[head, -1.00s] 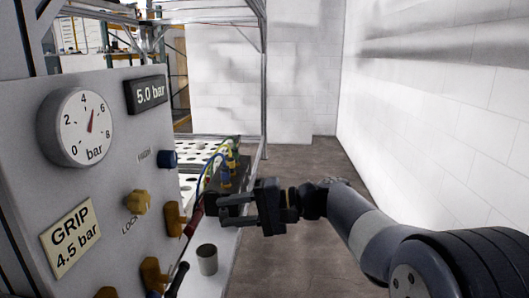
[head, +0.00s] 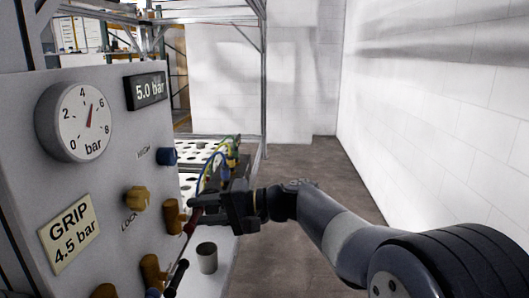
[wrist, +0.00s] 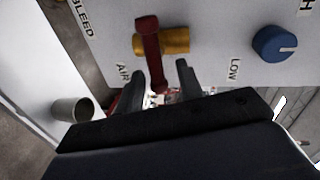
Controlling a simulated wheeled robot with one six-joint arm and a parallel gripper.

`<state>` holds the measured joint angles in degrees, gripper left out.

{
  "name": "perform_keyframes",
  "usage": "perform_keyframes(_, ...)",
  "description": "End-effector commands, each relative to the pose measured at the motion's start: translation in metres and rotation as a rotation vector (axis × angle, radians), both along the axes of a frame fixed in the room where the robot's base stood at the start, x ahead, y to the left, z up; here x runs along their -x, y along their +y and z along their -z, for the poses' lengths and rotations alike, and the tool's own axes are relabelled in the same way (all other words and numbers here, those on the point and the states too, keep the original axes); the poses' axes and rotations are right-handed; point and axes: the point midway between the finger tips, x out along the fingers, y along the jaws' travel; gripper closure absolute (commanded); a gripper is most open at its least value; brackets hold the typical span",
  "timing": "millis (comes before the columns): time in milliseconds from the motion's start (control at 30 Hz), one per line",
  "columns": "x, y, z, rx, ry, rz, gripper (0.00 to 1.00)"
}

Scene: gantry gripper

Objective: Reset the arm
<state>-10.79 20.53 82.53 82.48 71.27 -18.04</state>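My gripper (head: 200,212) reaches left to the face of a grey control panel (head: 110,180). In the wrist view its two fingers (wrist: 160,68) are apart, and a red lever (wrist: 150,45) on a brass valve (wrist: 176,41) lies between them, its lower end close to the fingertips. I cannot tell if a finger touches it. The red lever also shows at the panel's right edge in the head view (head: 190,226). A round gauge (head: 75,120) points between 4 and 6 bar. A display (head: 146,91) reads 5.0 bar. A sign (head: 70,233) reads GRIP 4.5 bar.
A yellow knob (head: 136,199) by LOCK and a blue knob (head: 166,156) sit on the panel. The blue knob near LOW shows in the wrist view (wrist: 273,44). A grey cup (head: 207,257) stands below my gripper. A perforated table and frame lie behind; open floor lies right.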

Motion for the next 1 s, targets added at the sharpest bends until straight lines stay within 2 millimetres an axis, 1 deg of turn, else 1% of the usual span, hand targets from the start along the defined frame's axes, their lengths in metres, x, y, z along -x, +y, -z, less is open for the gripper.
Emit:
perform_keyframes(33, 0.001, 0.000, 0.003, 0.003, -0.044, -0.001, 0.65)
perform_keyframes(100, 0.001, 0.000, 0.001, 0.007, -0.100, -0.001, 0.65)
perform_keyframes(333, 0.002, 0.000, -0.003, 0.016, -0.209, -0.001, 0.65)
perform_keyframes(800, 0.002, -0.001, -0.004, 0.021, -0.225, 0.001, 0.65)
perform_keyframes(1000, -0.004, -0.012, 0.007, 0.059, -0.197, 0.027, 0.65)
